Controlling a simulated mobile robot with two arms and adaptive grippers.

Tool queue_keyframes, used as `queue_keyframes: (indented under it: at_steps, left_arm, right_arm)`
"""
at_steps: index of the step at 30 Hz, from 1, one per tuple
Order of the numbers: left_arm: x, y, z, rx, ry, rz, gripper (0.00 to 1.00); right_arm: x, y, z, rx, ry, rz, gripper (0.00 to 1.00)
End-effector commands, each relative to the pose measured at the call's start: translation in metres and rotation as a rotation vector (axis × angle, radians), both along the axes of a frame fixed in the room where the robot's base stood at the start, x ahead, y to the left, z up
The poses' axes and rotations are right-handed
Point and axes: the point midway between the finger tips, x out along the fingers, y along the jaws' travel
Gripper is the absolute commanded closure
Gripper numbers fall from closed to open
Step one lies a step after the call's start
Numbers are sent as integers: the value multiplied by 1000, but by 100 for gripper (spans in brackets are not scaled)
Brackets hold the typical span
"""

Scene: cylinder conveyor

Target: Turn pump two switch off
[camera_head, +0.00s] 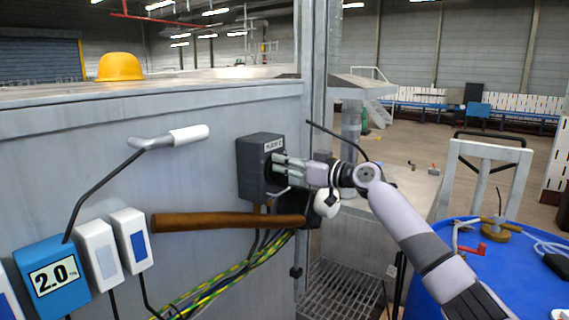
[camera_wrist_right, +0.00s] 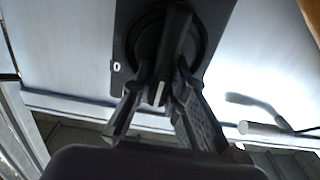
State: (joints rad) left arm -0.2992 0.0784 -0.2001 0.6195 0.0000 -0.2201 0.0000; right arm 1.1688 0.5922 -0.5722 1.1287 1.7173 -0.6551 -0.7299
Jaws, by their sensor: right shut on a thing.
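The pump two switch is a dark grey box (camera_head: 258,150) with a small label, fixed to the grey metal wall panel. My right gripper (camera_head: 279,165) is at the front of this box, reaching in from the right. In the right wrist view, the switch's black rotary knob (camera_wrist_right: 175,42) sits in a round black collar, and my right gripper (camera_wrist_right: 163,88) is shut on it. A white mark shows on the knob's end, and a "0" is printed on the plate to its left. Part of the box front is hidden behind the gripper. My left gripper does not show.
A hammer-like tool with a wooden handle (camera_head: 215,222) is below the switch. Yellow-green cables (camera_head: 235,268) hang under it. A lever with a white grip (camera_head: 188,135) sticks out left. A blue barrel top (camera_head: 510,280) stands right. A yellow helmet (camera_head: 120,66) lies on top.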

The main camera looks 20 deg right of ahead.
Motion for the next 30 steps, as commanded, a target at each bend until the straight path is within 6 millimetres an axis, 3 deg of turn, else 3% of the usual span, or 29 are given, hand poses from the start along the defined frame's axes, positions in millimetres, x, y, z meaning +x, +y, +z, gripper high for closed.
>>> queue_keyframes:
  at_steps: [14, 30]
  left_arm:
    - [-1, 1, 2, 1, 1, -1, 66]
    - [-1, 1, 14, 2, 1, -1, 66]
  right_arm:
    - [2, -3, 0, 117, 91, -1, 100]
    - [9, -11, -3, 510, 395, 0, 100]
